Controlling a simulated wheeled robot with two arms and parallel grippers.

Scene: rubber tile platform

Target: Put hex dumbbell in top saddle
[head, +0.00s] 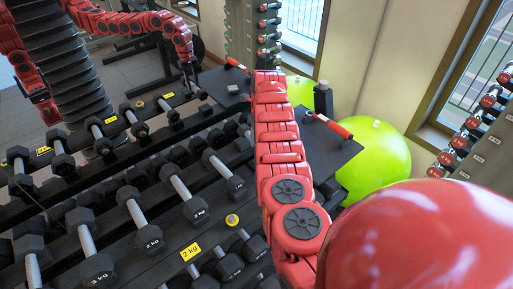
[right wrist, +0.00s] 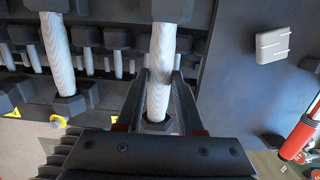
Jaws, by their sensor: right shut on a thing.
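In the right wrist view a hex dumbbell with a pale handle (right wrist: 163,48) stands lengthwise between the fingers of my right gripper (right wrist: 162,80). The gripper is shut on the handle. One dark head is at the top edge; the other shows partly behind the fingers. In the head view my right arm covers the held dumbbell and its gripper. Dark rack rails (head: 165,255) hold hex dumbbells, including a 2 kg one (head: 180,186) and a 3 kg one (head: 88,250). I cannot tell which place is the top saddle. My left gripper is not directly in view.
A dark bench with a red-handled bar (head: 328,126) lies right of my arm. A green ball (head: 375,165) sits behind it. More dumbbells stand close left of the held one in the right wrist view. A pale box (right wrist: 272,44) lies right. A mirror appears to reflect me upper left.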

